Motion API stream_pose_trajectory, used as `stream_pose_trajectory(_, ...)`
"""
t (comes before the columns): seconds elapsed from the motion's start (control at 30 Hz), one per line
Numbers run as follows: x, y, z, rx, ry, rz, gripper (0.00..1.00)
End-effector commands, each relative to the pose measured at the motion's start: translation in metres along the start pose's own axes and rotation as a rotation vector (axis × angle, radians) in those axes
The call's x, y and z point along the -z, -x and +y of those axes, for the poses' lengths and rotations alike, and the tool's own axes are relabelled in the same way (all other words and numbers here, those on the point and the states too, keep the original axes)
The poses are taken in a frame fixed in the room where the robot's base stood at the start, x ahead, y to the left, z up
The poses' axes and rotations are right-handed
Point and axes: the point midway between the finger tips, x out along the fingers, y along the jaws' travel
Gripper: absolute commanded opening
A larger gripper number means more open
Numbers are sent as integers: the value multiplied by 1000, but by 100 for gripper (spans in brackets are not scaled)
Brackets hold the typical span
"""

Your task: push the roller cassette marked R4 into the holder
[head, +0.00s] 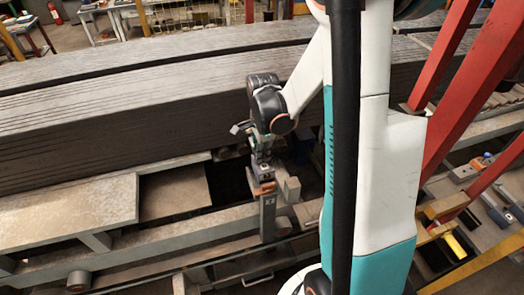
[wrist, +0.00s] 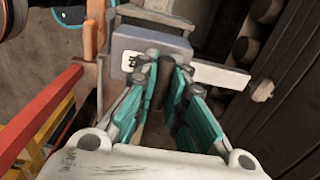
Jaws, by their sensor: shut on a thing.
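My gripper (head: 262,168) points down in the head view, over a gap in the grey steel frame. In the wrist view its teal-padded fingers (wrist: 168,78) are closed around a dark upright part of the roller cassette. The cassette (head: 268,218) is a grey block with a small dark mark on its face, seen upright below my gripper. In the wrist view its grey body (wrist: 165,45) shows a white label, turned sideways and only partly readable. The cassette stands at the frame's gap; how deep it sits, and which part is the holder, I cannot tell.
A pale block (head: 292,189) stands close to the right of the cassette. Long ribbed grey slabs (head: 130,100) lie behind, and a grey rail (head: 150,235) runs to the left. Red slanted beams (head: 450,100) rise at the right. A yellow-handled tool (head: 454,246) lies at lower right.

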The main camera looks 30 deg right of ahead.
Motion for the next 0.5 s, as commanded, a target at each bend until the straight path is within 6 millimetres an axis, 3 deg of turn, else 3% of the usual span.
stream_pose_trajectory(0.5, -3, -5, 1, 0, 0, 0, 0)
